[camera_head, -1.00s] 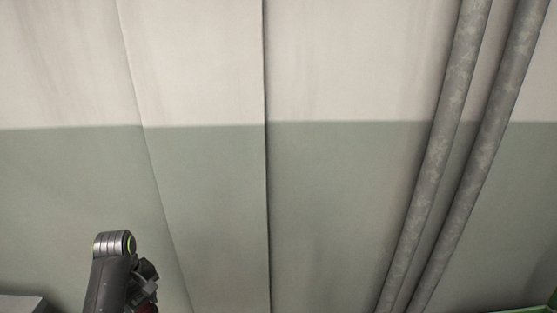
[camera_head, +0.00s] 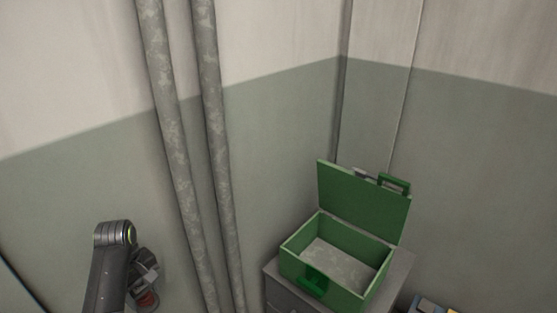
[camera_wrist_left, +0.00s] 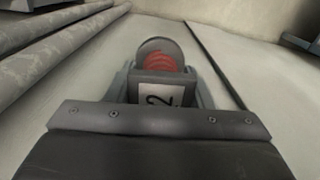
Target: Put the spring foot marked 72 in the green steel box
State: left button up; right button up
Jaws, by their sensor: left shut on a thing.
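The green steel box (camera_head: 328,282) stands with its lid (camera_head: 362,203) raised, on a grey cabinet at the right of the head view. Its inside looks empty, with a grey floor. My left gripper (camera_head: 146,292) is at the lower left of the head view, well to the left of the box. In the left wrist view it is shut on a spring foot (camera_wrist_left: 160,62) with a red coil and a grey round end. A white label on it shows a 2; the rest of the marking is hidden. My right gripper is not in view.
The grey cabinet (camera_head: 284,292) stands in a room corner. Two grey pipes (camera_head: 185,180) run down the wall between my left arm and the box. Blue and yellow things (camera_head: 430,306) show at the bottom right edge.

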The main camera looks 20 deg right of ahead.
aim_at(335, 263)
jog(key=z, duration=1.6)
jog(key=i+j+z, duration=0.15)
jog(key=j, duration=0.15)
jog(key=i+j+z, duration=0.25)
jog(key=j, duration=0.4)
jog(key=i+j+z, duration=0.1)
jog(key=j, duration=0.25)
jog(key=i, duration=0.45)
